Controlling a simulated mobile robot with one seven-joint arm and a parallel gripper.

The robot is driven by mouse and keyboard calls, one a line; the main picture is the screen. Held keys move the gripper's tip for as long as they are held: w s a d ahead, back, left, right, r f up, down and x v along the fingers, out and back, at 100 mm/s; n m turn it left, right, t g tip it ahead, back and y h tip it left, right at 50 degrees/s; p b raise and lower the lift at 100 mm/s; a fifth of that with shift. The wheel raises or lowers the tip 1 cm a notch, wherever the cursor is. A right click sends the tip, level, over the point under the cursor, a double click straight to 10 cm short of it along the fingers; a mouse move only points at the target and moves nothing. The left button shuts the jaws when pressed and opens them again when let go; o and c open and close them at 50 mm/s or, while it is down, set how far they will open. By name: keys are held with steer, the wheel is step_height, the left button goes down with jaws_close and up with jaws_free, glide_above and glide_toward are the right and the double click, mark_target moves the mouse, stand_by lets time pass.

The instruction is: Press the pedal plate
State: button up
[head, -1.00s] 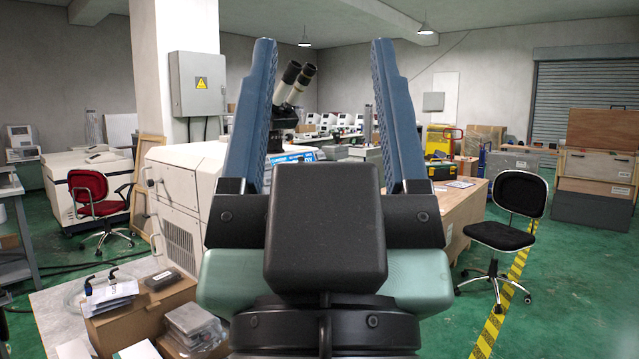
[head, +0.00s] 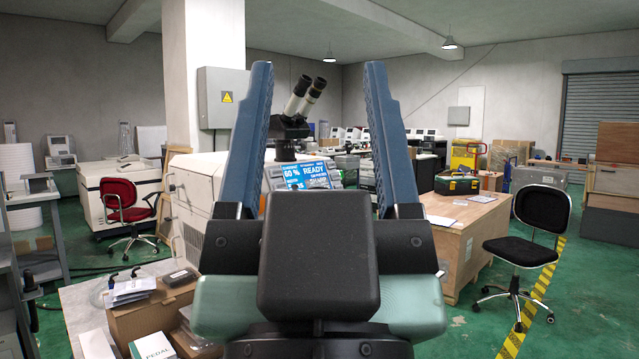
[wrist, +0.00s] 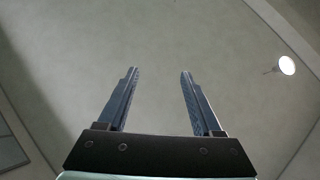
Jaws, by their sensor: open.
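The wrist view shows the same open, empty fingers (wrist: 158,72) against the ceiling. My gripper is far above and to the right of the lettered surface, touching nothing.
Cardboard boxes (head: 150,312) crowd the lower left. A wooden crate (head: 462,240) and a black chair (head: 528,235) stand at right. Green floor beyond the chair is open.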

steer(key=shift+r, duration=0.25)
steer(key=shift+c, duration=1.2)
step_height(320, 180, up, 6)
steer(key=p, duration=0.6)
steer(key=shift+f, duration=0.15)
jaws_close()
steer(key=shift+f, duration=0.2)
